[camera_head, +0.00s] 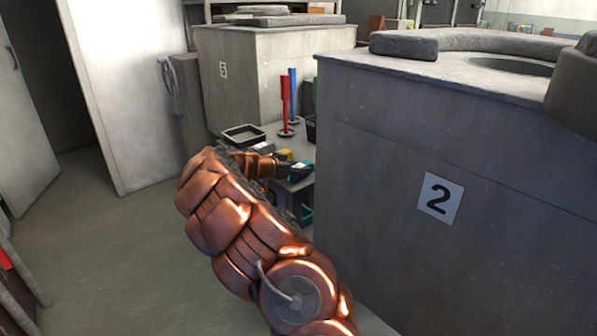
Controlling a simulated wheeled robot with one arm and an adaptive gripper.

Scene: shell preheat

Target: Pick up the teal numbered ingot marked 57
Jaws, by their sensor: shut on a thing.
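My copper-coloured arm reaches forward to a small grey table (297,187) between the two big grey blocks. My gripper (289,169) is at its end, small and dark, over the tabletop. It is shut on a teal ingot (301,170), which shows at the fingertips with a pale patch on it. The number on it is too small to read. I cannot tell whether the ingot still touches the table. My arm hides part of the table.
The block marked 2 (400,150) stands close at right. Open floor (120,250) lies left.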

